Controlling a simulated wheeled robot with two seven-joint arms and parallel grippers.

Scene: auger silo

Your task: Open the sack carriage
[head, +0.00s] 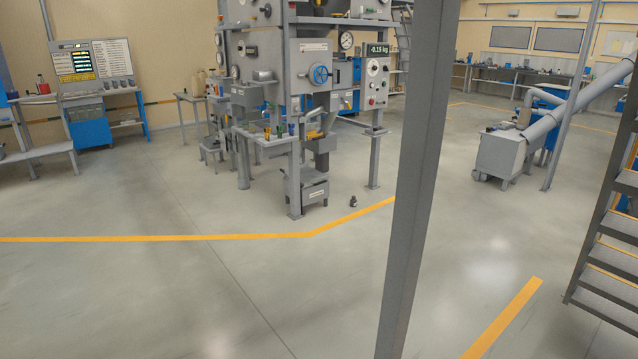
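A grey silo frame (300,92) stands in the middle distance, with a blue handwheel (319,75) on its front panel. Low in it, below the spout (322,143), sits a small grey box-like unit (309,191) with a light label and a dark handle-like strip. It may be the sack carriage; its name cannot be read at this distance. I cannot tell whether it is open or shut. A display (378,49) on the frame reads -0.15 kg. Neither of my grippers shows in the head view.
A tall grey post (418,180) crosses the view close by. Metal stairs (610,240) stand at the right, and a grey hopper with a slanted auger tube (500,153) behind. A small dark object (353,201) lies on the floor. The floor at front left is clear.

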